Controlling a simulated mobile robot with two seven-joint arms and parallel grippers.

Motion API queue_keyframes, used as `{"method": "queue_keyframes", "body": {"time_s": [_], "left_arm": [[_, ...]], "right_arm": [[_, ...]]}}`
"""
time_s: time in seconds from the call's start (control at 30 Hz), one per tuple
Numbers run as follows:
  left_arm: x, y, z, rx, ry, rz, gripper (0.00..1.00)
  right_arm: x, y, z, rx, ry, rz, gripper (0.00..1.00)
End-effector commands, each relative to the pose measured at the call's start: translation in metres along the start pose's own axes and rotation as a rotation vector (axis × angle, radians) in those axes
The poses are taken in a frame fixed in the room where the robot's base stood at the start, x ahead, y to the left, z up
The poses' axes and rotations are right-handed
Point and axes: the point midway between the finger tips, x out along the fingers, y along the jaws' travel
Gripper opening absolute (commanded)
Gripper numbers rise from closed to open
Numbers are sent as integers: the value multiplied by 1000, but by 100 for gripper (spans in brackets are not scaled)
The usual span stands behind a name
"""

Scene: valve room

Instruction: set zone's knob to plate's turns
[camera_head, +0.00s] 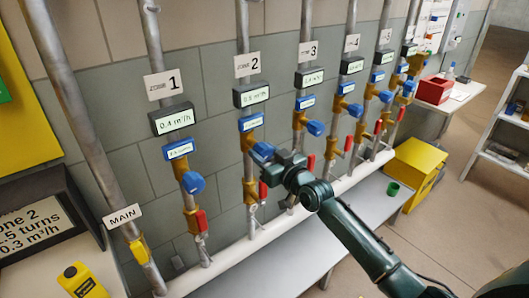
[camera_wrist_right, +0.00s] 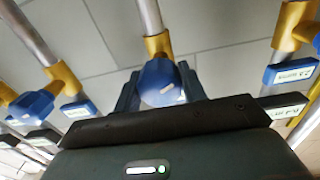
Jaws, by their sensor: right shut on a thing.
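The plate (camera_head: 38,222) at the lower left reads in part "one 2", "5 turns" and "0.3 m³/h"; its left edge is cut off. The zone 2 pipe carries its label (camera_head: 248,64), a flow display (camera_head: 251,95) too small to read surely, a blue turns tag (camera_head: 251,122) and a blue knob (camera_head: 262,151). My right gripper (camera_head: 275,158) is at this knob. In the right wrist view the blue knob (camera_wrist_right: 163,84) sits between the two fingers of my right gripper (camera_wrist_right: 160,78), which is shut on it. My left gripper is out of view.
The zone 1 knob (camera_head: 193,183) is on the left and the zone 3 knob (camera_head: 316,128) on the right. Red-handled valves (camera_head: 201,221) sit below. A grey bench (camera_head: 275,262) runs under the pipes. A yellow box (camera_head: 415,172) stands on the right.

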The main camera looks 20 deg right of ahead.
Motion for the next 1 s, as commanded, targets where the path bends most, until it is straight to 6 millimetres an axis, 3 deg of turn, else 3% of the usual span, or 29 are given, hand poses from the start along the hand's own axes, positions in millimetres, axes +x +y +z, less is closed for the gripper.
{"method": "queue_keyframes", "body": {"time_s": [1.0], "left_arm": [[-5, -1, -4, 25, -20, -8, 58]], "right_arm": [[0, 0, 0, 836, -21, 1, 18]]}}
